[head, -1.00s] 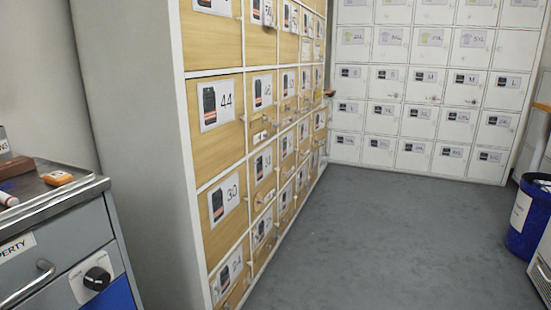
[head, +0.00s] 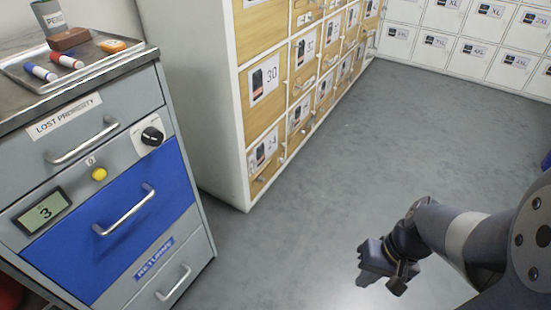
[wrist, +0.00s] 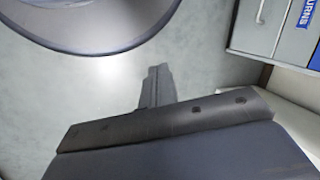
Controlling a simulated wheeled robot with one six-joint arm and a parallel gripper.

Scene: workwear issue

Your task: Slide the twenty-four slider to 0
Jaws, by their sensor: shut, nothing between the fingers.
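The bottom-left drawer (head: 262,174) of the wooden cabinet bears a picture label whose number is hard to read now; it looked like 24 in the earlier head view. A small pale handle shows low on its front. I cannot make out a slider or a 0 mark. My gripper (head: 380,275) is at the lower right of the head view, over the grey floor, well apart from the cabinet. It is shut and empty. In the wrist view my gripper (wrist: 156,84) points over bare floor.
A grey cabinet (head: 75,180) with a blue drawer, a black knob, a yellow button and a display reading 3 stands at left. A tray (head: 22,67) with markers lies on it. White lockers (head: 470,45) stand behind. The floor between is clear.

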